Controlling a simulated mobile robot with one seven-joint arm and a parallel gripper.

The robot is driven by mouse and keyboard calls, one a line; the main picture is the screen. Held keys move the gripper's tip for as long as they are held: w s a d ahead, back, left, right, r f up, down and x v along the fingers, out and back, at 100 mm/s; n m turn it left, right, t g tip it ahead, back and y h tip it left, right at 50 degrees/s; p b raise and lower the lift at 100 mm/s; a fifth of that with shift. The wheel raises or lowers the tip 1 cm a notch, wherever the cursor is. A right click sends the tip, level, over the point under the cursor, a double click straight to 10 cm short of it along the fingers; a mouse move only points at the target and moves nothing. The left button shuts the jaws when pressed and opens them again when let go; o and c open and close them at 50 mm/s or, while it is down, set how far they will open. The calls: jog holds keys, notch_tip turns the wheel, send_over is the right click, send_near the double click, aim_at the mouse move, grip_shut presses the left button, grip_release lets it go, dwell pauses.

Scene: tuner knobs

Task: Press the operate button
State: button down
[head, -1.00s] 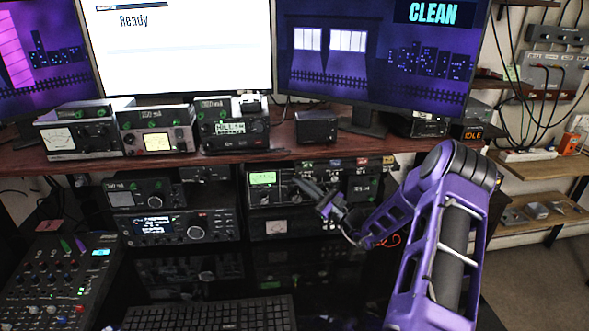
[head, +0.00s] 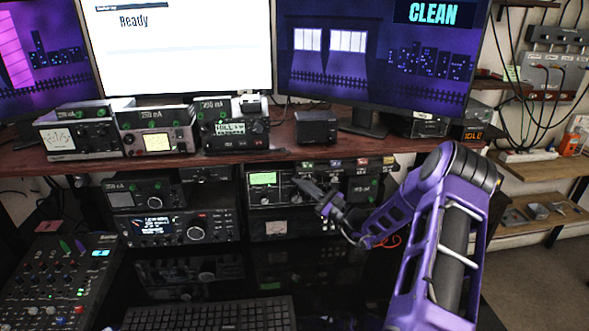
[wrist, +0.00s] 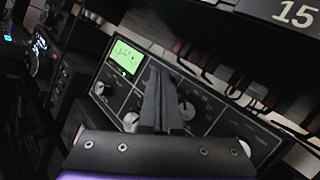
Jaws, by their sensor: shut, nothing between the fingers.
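The tuner (head: 256,197) is a dark unit with a lit green display, on the lower shelf. It shows tilted in the wrist view (wrist: 216,110), with its green screen, several knobs and small labels. My gripper (head: 299,184) is in front of the tuner's face, right of the green display. In the wrist view its dark fingers (wrist: 157,72) are together and empty, and they cover part of the panel. I cannot tell which control is the operate button or whether the fingertips touch the panel.
Other radios (head: 168,229) stand left of the tuner. More units line the wooden shelf (head: 285,133) above. A row of colored tabs is close above the tuner. A keyboard (head: 210,314) and a mixer (head: 60,280) are on the dark desk below.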

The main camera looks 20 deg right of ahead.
jog(key=shift+s+a, duration=0.1)
jog(key=shift+s, duration=0.25)
jog(key=s+a+p, duration=0.1)
jog(key=s+p, duration=0.1)
jog(key=s, duration=0.3)
jog(key=shift+s+a, duration=0.3)
jog(key=shift+s, duration=0.1)
dwell(0.3)
